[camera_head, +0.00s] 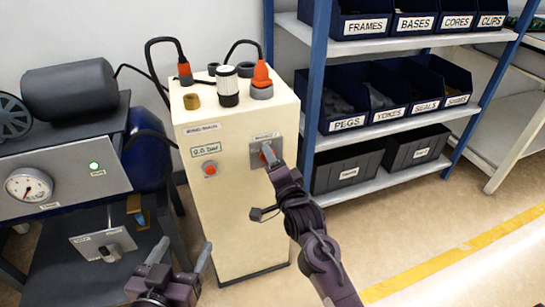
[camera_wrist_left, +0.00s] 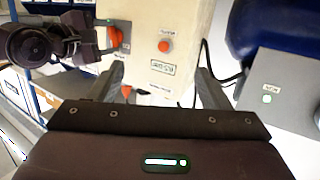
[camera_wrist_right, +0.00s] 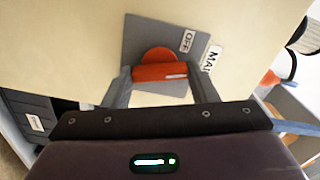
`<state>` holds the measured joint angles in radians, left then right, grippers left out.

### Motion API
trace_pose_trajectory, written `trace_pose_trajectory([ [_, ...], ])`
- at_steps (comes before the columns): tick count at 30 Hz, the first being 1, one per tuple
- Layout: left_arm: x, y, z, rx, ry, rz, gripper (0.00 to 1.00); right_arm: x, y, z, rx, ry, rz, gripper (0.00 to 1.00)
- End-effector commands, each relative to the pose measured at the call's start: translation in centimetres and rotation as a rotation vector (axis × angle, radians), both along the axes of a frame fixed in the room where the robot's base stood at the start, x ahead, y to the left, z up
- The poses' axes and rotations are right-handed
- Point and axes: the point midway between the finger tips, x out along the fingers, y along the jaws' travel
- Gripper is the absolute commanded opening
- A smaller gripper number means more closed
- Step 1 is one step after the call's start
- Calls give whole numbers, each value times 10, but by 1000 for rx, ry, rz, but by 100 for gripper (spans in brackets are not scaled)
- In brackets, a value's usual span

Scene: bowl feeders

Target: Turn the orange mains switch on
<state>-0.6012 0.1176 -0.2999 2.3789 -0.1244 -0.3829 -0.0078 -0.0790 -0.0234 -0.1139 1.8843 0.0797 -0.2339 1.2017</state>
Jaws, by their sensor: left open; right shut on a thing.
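The orange mains switch (camera_wrist_right: 158,72) is a rotary knob with a bar handle on a grey plate (camera_wrist_right: 140,30) on the front of the cream cabinet (camera_head: 230,225). An OFF label (camera_wrist_right: 187,41) shows beside the knob. My right gripper (camera_wrist_right: 160,85) is shut on the switch's bar, which lies across the right wrist view between the fingers. In the head view the right gripper (camera_head: 268,155) hides most of the switch. The switch also shows orange in the left wrist view (camera_wrist_left: 115,38). My left gripper (camera_head: 181,254) is open and empty, low in front of the cabinet.
A red button (camera_head: 210,168) sits left of the switch on the cabinet. Plugs, including an orange one (camera_head: 261,78), stand on its top. A compressor with a gauge (camera_head: 29,186) is at left; shelves of blue bins (camera_head: 345,115) are at right.

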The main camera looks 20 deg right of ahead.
Motion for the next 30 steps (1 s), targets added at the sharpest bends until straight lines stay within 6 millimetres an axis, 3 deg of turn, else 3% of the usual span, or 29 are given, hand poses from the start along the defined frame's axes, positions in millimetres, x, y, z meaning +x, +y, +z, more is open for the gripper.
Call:
trace_pose_trajectory([
  [3,-22,3,-49,92,228,-15,71,0,0,1,63,8,-2,30],
  [6,-46,8,-87,165,409,-29,71,0,0,0,113,10,-2,30],
  [12,-102,22,-141,294,726,-58,71,0,0,0,204,12,-1,30],
  [14,-114,26,-149,320,787,-63,71,0,0,-1,228,14,-2,30],
  [30,-114,39,-148,349,842,-38,71,0,-1,-3,332,16,-1,30],
])
